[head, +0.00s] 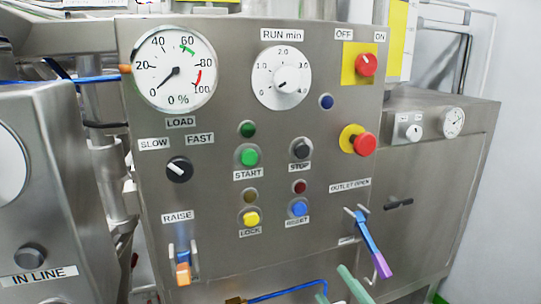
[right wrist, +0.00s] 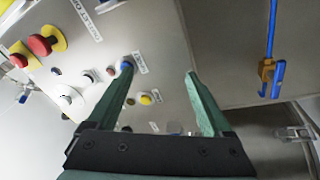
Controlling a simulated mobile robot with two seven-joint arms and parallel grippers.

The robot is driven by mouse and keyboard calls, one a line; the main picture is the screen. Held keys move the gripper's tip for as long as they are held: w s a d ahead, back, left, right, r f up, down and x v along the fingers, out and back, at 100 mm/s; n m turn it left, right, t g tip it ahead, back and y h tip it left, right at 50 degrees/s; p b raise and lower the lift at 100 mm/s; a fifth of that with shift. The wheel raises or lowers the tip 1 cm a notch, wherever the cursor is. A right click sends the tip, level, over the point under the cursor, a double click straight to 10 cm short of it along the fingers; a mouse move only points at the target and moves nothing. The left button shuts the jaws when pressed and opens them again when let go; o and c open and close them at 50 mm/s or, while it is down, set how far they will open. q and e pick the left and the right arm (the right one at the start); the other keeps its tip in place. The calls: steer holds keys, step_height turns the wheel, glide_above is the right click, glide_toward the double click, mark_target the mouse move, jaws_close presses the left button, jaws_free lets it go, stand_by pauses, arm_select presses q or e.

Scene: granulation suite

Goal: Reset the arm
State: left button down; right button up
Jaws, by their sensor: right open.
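The blue RESET button (head: 298,209) sits low on the steel control panel (head: 225,150), under a small dark red lamp. It also shows in the right wrist view (right wrist: 126,65), at the tip of the left-hand finger; I cannot tell whether they touch. My right gripper (head: 338,291) shows only its green fingers at the bottom edge of the head view, below the button. In the right wrist view its fingers (right wrist: 160,70) are wide apart with nothing between them. An orange RAISE lever (head: 183,273) hangs at the panel's lower left. My left gripper is not in view.
A blue-purple OUTLET OPEN lever (head: 369,240) sticks out at the panel's lower right. The yellow LOCK button (head: 250,218) and red emergency stop (head: 364,144) are nearby. A valve with a blue handle (right wrist: 278,78) is at the right of the wrist view.

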steer(key=s+f+m+g+h, duration=0.2)
steer(key=s+f+m+g, duration=0.3)
steer(key=s+f+m, duration=0.65)
steer(key=s+f+m+g+h, duration=0.4)
steer(key=s+f, duration=0.5)
steer(key=f, duration=0.8)
arm_select(q)
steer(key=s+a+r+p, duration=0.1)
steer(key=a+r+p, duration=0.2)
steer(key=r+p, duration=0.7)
steer(key=p, duration=0.3)
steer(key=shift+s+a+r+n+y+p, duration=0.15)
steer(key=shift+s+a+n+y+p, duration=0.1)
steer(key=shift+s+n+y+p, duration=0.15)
arm_select(e)
steer(key=d+r, duration=0.4)
steer(key=r, duration=0.7)
steer(key=shift+s, duration=0.3)
steer(key=shift+d, duration=0.1)
